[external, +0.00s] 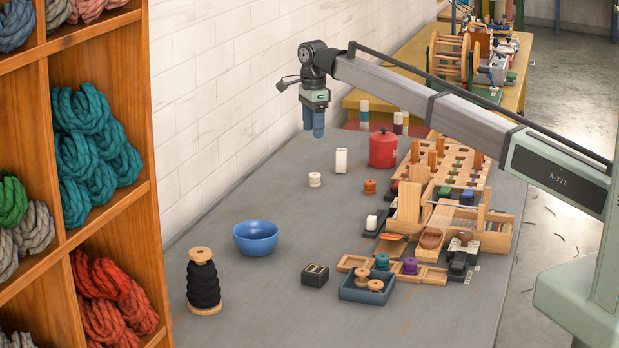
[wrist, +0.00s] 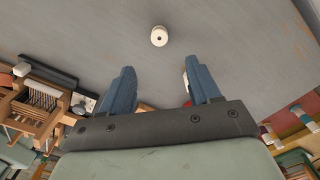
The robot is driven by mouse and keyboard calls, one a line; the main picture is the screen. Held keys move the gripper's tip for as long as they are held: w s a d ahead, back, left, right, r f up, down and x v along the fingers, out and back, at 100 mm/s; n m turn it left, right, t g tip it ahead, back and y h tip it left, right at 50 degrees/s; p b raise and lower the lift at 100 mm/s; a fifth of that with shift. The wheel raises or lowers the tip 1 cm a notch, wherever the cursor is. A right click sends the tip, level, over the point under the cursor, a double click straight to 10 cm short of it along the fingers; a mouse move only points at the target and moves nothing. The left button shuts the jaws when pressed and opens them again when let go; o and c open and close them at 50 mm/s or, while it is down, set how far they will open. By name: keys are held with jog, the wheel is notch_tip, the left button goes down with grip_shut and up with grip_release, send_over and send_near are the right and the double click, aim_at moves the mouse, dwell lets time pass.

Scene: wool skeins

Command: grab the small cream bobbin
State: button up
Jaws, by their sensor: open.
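The small cream bobbin (external: 315,179) stands on the grey table, left of the middle. It also shows in the wrist view (wrist: 159,36), seen from above, near the top middle. My gripper (external: 314,134) hangs in the air above and behind the bobbin, with its blue fingers pointing down. In the wrist view the two fingers (wrist: 163,78) are spread apart with nothing held between them. The bobbin lies beyond the fingertips, apart from them.
A white block (external: 341,161) and a red canister (external: 383,149) stand near the bobbin. A small orange spool (external: 370,187) is to its right. A blue bowl (external: 255,237) and a black spool (external: 203,283) are nearer the camera. Table around the bobbin is clear.

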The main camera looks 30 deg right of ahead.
aim_at(314, 174)
notch_tip(314, 174, down, 14)
jog(key=shift+s+r, duration=0.1)
jog(key=c, duration=1.1)
dwell(0.4)
jog(key=shift+o, duration=0.2)
